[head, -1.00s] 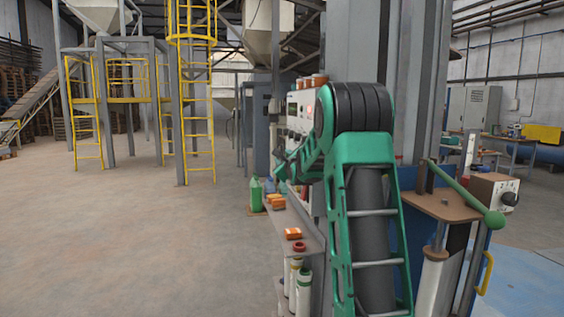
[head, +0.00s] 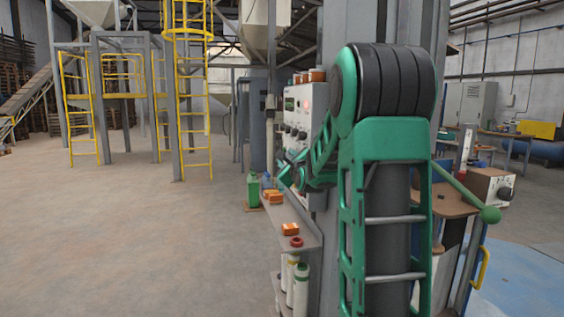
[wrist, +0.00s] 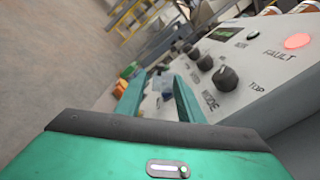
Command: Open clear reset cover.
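The control panel (head: 302,128) is a pale box on a grey column, with dark knobs and a red light. In the wrist view its face (wrist: 245,82) slants across the right, with MODE, FAULT and TOP labels. My gripper (wrist: 159,76) has its two green fingers apart, pointing at the panel's lower part. A small pale bluish patch between the fingertips may be the clear reset cover, but I cannot tell for sure. In the head view my gripper (head: 287,178) is small beside the panel's lower edge, partly hidden by my own arm.
A brown worktop with a green lever (head: 466,194) is at right. The floor at left is clear.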

